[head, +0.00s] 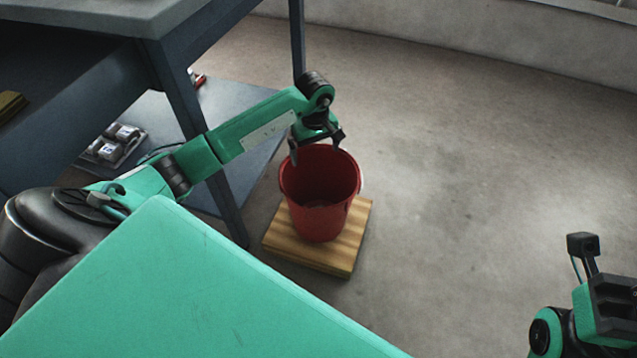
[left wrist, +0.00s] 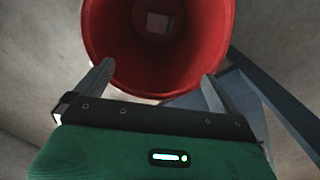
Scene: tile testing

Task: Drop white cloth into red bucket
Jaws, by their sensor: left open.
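The red bucket (head: 322,205) stands upright on a wooden board on the floor. My left gripper (head: 316,146) is over its rim at the far side, pointing down. In the left wrist view the fingers of my left gripper (left wrist: 157,75) are spread wide with nothing between them. The open mouth of the red bucket (left wrist: 105,45) lies just beyond them. A small pale square patch (left wrist: 158,22) shows deep inside the bucket; I cannot tell whether it is the white cloth. No other white cloth is visible. Part of my right arm shows at the lower right, its fingers out of view.
The wooden board (head: 310,251) lies under the bucket. A grey workbench (head: 110,15) with dark legs and a lower shelf (head: 240,95) stands at the left, close to my left arm. A tray of small blocks (head: 113,146) sits on the shelf. The floor to the right is clear.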

